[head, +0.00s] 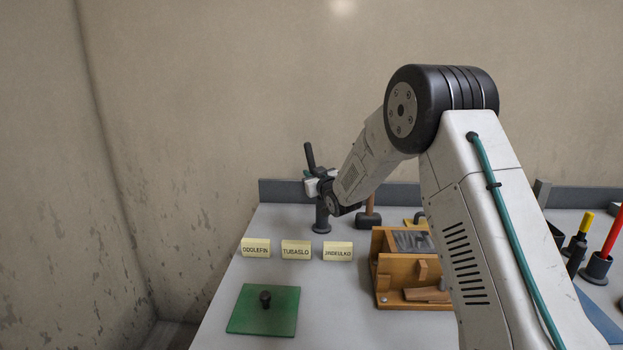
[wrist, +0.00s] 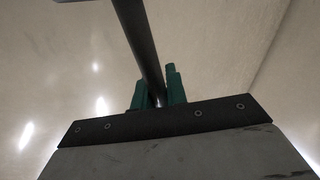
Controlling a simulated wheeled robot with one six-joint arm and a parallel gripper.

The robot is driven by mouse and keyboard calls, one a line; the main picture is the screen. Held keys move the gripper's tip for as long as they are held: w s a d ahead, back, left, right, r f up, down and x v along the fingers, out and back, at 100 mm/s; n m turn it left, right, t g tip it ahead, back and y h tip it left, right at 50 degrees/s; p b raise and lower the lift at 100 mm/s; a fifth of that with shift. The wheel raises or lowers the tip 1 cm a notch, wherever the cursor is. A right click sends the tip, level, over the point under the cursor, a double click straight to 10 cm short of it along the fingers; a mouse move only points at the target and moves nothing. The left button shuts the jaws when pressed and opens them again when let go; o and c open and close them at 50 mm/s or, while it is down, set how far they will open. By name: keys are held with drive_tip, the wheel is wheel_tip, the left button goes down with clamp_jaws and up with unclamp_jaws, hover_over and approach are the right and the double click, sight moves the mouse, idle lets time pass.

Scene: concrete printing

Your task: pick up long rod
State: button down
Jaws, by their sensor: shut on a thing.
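A long dark rod (head: 309,155) stands tilted at the back of the table, its upper end leaning left. In the wrist view the rod (wrist: 138,40) runs up from between two green fingers. My gripper (head: 318,186) is shut on it, and the fingers (wrist: 158,95) press on both sides in the wrist view. A dark round-footed stand (head: 321,222) is directly below my gripper. My gripper hides the rod's lower part, so I cannot tell whether it is still inside the stand.
Three yellow labels (head: 296,250) stand in front of the stand. A green plate (head: 250,318) with a black knob lies nearer. A mallet (head: 368,216) and wooden box (head: 384,283) are to the right. A red rod (head: 613,233) stands in a holder at far right.

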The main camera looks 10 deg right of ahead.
wheel_tip(320, 180, up, 17)
idle(0.5)
idle(0.4)
